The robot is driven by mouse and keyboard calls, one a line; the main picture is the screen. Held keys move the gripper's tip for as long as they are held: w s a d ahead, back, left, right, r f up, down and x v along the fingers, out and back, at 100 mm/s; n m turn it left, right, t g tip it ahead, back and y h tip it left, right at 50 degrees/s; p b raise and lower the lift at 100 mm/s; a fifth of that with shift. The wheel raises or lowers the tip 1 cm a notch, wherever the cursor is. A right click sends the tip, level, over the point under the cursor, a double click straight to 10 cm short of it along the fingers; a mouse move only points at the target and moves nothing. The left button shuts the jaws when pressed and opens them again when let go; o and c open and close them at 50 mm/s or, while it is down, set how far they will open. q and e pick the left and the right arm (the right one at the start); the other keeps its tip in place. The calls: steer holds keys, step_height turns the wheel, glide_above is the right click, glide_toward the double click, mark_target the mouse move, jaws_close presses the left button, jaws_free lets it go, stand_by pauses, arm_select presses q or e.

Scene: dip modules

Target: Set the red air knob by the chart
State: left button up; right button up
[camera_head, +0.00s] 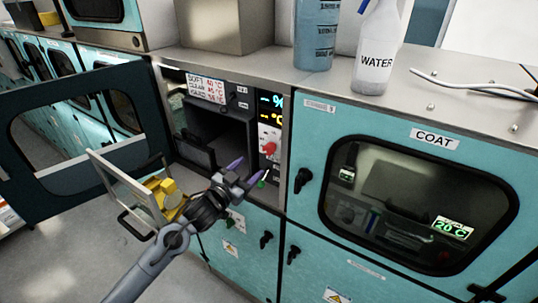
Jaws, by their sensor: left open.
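The red knob (269,148) sits on a pale panel at the right side of the open module, below a small dark display (271,108) with yellow and cyan characters. The white chart (206,88) is fixed at the top left of the opening; it lists SOFT, CLEAR and a third line with temperatures, too small to read surely. My left gripper (250,173) is open and empty, its purple-tipped fingers just below and left of the red knob, apart from it. A small green mark shows near its fingertip. My right gripper is out of view.
The module's dark-framed door (75,107) stands open at left. A drawer-like tray (121,168) with yellow items sticks out near my left arm. The closed COAT module (421,136) is at right. A blue container (318,35) and WATER bottle (376,62) stand on the counter above.

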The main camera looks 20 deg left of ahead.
mark_target(266, 152)
arm_select(q)
steer(key=x, duration=0.5)
steer(key=p+x, duration=0.1)
steer(key=x, duration=0.5)
steer(key=shift+r, duration=0.25)
steer(key=c, duration=1)
